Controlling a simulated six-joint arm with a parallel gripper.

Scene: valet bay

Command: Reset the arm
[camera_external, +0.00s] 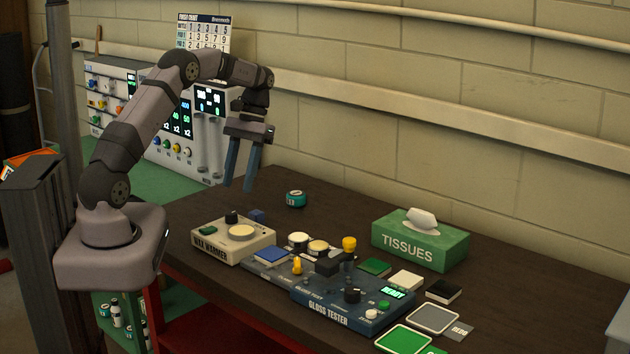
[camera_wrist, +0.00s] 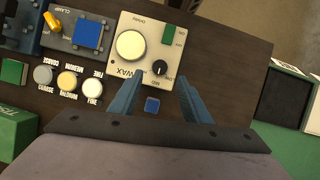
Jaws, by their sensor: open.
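My gripper (camera_external: 241,170) hangs in the air above the back left part of the dark table (camera_external: 335,205), fingers pointing down. Its two blue fingers are apart with nothing between them. In the wrist view my gripper (camera_wrist: 155,92) shows its fingers spread, with a small blue cube (camera_wrist: 152,104) on the table below, seen between them. The white wax warmer (camera_external: 233,240) lies past the fingertips in that view. The small blue cube also shows in the external view (camera_external: 257,216), behind the wax warmer.
The gloss tester (camera_external: 340,310) with a lit READY display, several pots and colored squares fill the table's middle and front. A green tissue box (camera_external: 420,240) stands at the back right. A teal tin (camera_external: 296,198) sits near the back edge. Panels with knobs and displays (camera_external: 180,125) stand behind the arm.

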